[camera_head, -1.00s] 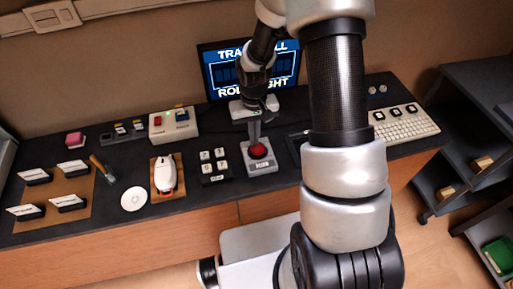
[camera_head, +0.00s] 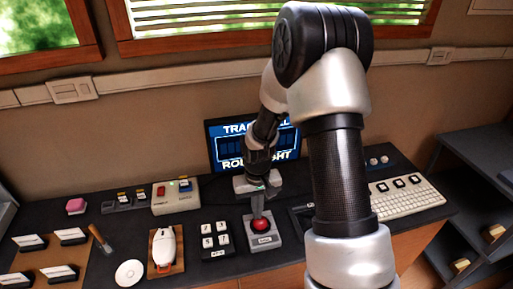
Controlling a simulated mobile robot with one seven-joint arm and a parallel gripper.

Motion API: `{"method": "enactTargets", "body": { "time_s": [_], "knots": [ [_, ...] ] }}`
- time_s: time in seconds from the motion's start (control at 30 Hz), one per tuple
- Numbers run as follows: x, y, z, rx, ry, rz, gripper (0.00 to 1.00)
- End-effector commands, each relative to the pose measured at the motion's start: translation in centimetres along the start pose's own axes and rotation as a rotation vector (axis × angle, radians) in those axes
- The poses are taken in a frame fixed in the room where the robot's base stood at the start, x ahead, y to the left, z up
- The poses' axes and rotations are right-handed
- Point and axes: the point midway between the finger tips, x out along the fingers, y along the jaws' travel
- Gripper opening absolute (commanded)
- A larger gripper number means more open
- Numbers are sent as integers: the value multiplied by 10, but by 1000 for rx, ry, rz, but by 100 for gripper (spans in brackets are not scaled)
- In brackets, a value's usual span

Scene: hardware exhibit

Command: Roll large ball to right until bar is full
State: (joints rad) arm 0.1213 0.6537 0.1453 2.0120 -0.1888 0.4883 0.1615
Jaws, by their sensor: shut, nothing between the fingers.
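The large ball is a red trackball (camera_head: 261,225) set in a grey housing (camera_head: 264,241) on the dark table. My gripper (camera_head: 257,213) is shut and empty, pointing down with its fingertips at the top of the ball. I cannot tell whether they touch it. The screen (camera_head: 228,143) behind shows "TRA...LL" above and "ROLL ...GHT" below, partly hidden by my arm. The visible part of its bar (camera_head: 230,148) looks dark blue and unfilled.
A keyboard (camera_head: 408,198) lies to the right, beyond my arm.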

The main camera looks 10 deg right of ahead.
Motion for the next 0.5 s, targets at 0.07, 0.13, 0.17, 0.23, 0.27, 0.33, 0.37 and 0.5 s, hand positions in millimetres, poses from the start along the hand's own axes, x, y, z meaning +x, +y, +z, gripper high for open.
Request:
{"method": "enactTargets", "body": {
  "time_s": [0.07,0.13,0.17,0.23,0.27,0.33,0.37,0.5],
  "knots": [
    [2,0,0,0,0,0,0],
    [3,0,0,0,0,0,0],
    [3,0,0,0,0,0,0],
    [4,0,0,0,0,0,0],
    [5,0,0,0,0,0,0],
    [6,0,0,0,0,0,0],
    [6,0,0,0,0,0,0],
    [8,0,0,0,0,0,0]
  ]
}}
